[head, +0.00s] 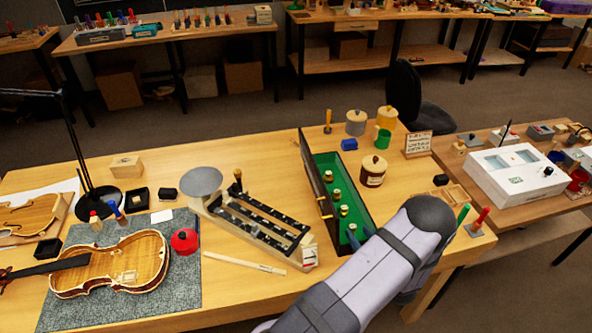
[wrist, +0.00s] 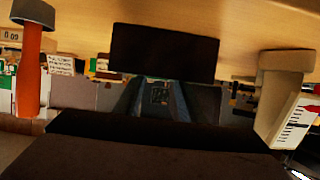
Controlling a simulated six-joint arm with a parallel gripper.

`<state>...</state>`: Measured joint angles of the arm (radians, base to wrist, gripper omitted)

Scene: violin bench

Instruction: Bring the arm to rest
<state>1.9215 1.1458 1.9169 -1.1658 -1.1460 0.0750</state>
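My arm reaches in from the bottom right of the head view, low over the right part of the bench. A dark block covers part of that view. Whether the fingers touch the case cannot be told.
The open case (head: 355,208) holds several small pieces. Left of it stand a long black-slotted fixture (head: 262,222), a violin body (head: 112,268) on a grey mat (head: 185,292) and a black lamp (head: 100,198). A brown lidded jar (head: 372,173) stands right of the case.

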